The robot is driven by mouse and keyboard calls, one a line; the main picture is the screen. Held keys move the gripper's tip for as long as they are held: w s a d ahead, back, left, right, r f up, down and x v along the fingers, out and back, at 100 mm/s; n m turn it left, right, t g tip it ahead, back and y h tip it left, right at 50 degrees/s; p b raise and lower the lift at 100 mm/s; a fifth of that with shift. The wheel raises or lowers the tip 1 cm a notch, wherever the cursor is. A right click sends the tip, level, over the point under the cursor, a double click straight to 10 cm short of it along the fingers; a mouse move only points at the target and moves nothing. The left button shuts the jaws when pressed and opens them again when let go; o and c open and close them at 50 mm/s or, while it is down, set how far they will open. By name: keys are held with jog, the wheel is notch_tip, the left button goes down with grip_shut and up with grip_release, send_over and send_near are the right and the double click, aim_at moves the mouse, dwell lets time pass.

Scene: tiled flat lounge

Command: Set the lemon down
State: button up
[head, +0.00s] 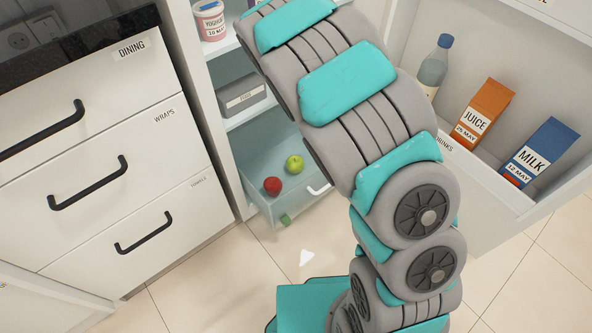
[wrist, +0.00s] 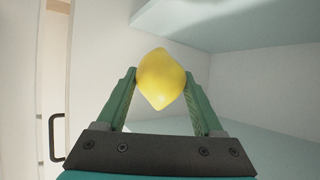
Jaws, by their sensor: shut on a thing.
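A yellow lemon (wrist: 162,79) is in the wrist view, held between the two green fingers of my gripper (wrist: 161,88). The fingers press on its left and right sides. Pale shelf surfaces show around it, one above at the upper right and one lower right. No contact between the lemon and a surface can be seen. In the head view my arm crosses the middle, and neither the lemon nor the fingertips show there.
The open fridge has a clear drawer with a red apple (head: 272,186) and a green apple (head: 294,164). Above are a grey box (head: 241,98) and a yoghurt tub (head: 210,20). The door rack holds a bottle (head: 434,67), juice (head: 483,113) and milk (head: 540,152). White drawers (head: 99,167) stand left.

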jog(key=shift+s+d+f+m+h, duration=0.2)
jog(key=shift+f+m+h, duration=0.1)
jog(key=shift+f, duration=0.2)
jog(key=s+d+f+m+g+h+p, duration=0.1)
jog(key=s+d+f+m+g+h, duration=0.2)
jog(key=s+f, duration=0.4)
jog(key=s+d+f+m+g+h+p, duration=0.1)
jog(key=s+d+f+m+g+h, duration=0.1)
jog(key=s+d+f+m, duration=0.35)
jog(key=shift+n, duration=0.95)
jog(key=f, duration=0.6)
jog(key=a+f, duration=0.1)
jog(key=f, duration=1.2)
jog(key=shift+s+a, duration=0.15)
jog(key=shift+s, duration=0.25)
jog(key=shift+f, duration=0.15)
jog(key=shift+f+b, duration=0.3)
jog(key=shift+b, duration=0.15)
jog(key=shift+f, duration=0.2)
